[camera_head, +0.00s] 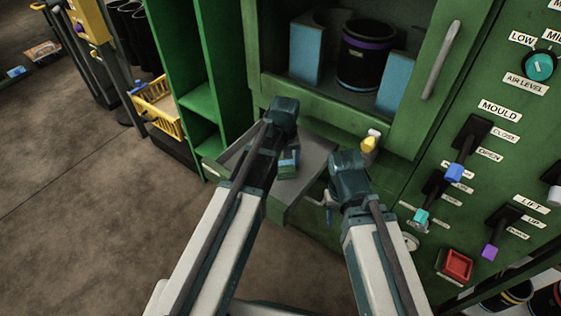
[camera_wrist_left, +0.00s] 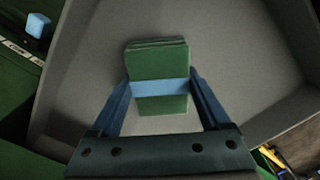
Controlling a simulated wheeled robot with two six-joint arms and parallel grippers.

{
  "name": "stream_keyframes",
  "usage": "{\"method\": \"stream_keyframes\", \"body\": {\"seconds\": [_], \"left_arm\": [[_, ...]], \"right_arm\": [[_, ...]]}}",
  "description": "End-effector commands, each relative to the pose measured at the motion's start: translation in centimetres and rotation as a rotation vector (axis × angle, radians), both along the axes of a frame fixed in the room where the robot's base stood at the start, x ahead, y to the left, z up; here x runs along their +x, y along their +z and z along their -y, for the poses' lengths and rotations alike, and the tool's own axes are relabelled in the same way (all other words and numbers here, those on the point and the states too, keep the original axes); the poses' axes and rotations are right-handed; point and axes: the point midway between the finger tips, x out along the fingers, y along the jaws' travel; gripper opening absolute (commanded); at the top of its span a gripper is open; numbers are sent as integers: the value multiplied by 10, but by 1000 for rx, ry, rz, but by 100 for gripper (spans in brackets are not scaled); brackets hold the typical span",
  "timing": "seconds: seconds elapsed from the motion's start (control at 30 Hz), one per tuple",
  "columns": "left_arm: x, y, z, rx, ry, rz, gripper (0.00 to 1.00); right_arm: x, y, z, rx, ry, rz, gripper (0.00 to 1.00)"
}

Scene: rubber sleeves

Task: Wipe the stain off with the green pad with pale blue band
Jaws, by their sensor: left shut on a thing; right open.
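The green pad with a pale blue band (camera_wrist_left: 158,62) is between the fingers of my left gripper (camera_wrist_left: 160,88), which is shut on it across the band. In the head view the pad (camera_head: 288,170) is partly hidden by my left arm. It is over a grey metal tray (camera_head: 307,189); I cannot tell whether it touches the tray's floor. The tray (camera_wrist_left: 240,60) fills most of the left wrist view. I cannot make out a stain on the visible parts. My right gripper (camera_head: 329,201) is open and empty, beside the tray's right side, largely hidden by its own wrist.
Above the tray, an opening in the green machine (camera_head: 340,112) holds a dark cylinder with a purple band (camera_head: 362,58) and blue blocks (camera_head: 306,50). A control panel with levers (camera_head: 472,135) stands right. A yellow basket (camera_head: 160,103) is left. Open floor lies front left.

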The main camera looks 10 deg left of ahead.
Motion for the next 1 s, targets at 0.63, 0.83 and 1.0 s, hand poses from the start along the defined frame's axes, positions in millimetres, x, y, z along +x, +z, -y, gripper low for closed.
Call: {"method": "stream_keyframes", "body": {"seconds": [0.63,0.83,1.0], "left_arm": [[12,-2,-26,5,5,2,36],[16,-1,-37,5,3,2,36],[16,-1,-38,5,3,2,36]], "right_arm": [[0,-2,0,0,0,0,50],[0,-1,0,0,0,0,50],[0,-1,0,0,0,0,50]]}}
